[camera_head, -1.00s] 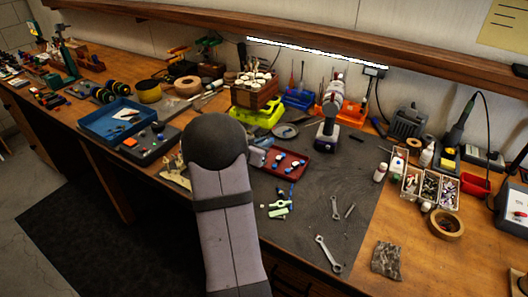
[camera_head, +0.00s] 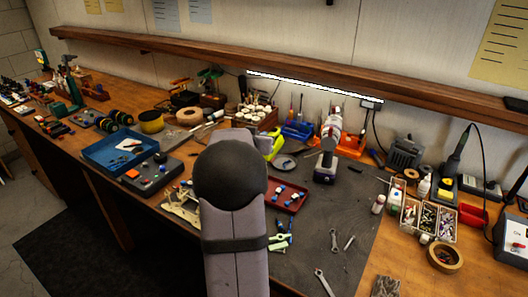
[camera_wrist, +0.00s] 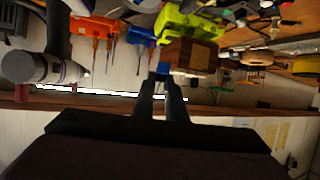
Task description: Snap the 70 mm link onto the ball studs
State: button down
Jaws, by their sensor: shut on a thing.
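In the wrist view my gripper (camera_wrist: 163,85) is shut on a small blue piece (camera_wrist: 163,68) at its fingertips. Most of that piece is hidden, so I cannot tell its length. In the head view my dark, rounded arm hides the gripper. A dark red tray (camera_head: 297,208) right of my arm holds small blue and white pieces (camera_head: 280,188). More small blue and pale green pieces (camera_head: 280,240) lie on the mat in front of the tray. A pale tan assembly (camera_head: 182,208) shows partly left of my arm. I cannot make out the ball studs.
A power drill (camera_head: 327,150) stands behind the red tray. Wrenches (camera_head: 324,282) lie on the dark mat (camera_head: 325,215), with clear mat around them.

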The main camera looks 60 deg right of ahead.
jog(key=w+a+n+t+y+p, duration=0.5)
jog(key=w+a+n+t+y, duration=0.3)
jog(key=w+n, duration=0.15)
jog(key=s+a+f+n+t+y+p, duration=0.1)
jog(key=s+a+f+n+y, duration=0.2)
jog(key=a, duration=0.6)
notch_tip(320, 180, down, 3)
jog(key=shift+a+f+n+y+p, duration=0.1)
jog(key=shift+a+n+y+p, duration=0.2)
jog(key=shift+n+y, duration=0.75)
jog(key=shift+s+p, duration=0.15)
jog(key=shift+p, duration=0.15)
jog(key=shift+d+f+b, duration=0.1)
jog(key=shift+f+b, duration=1.7)
jog(key=shift+f, duration=1.05)
jog(key=shift+p, duration=0.75)
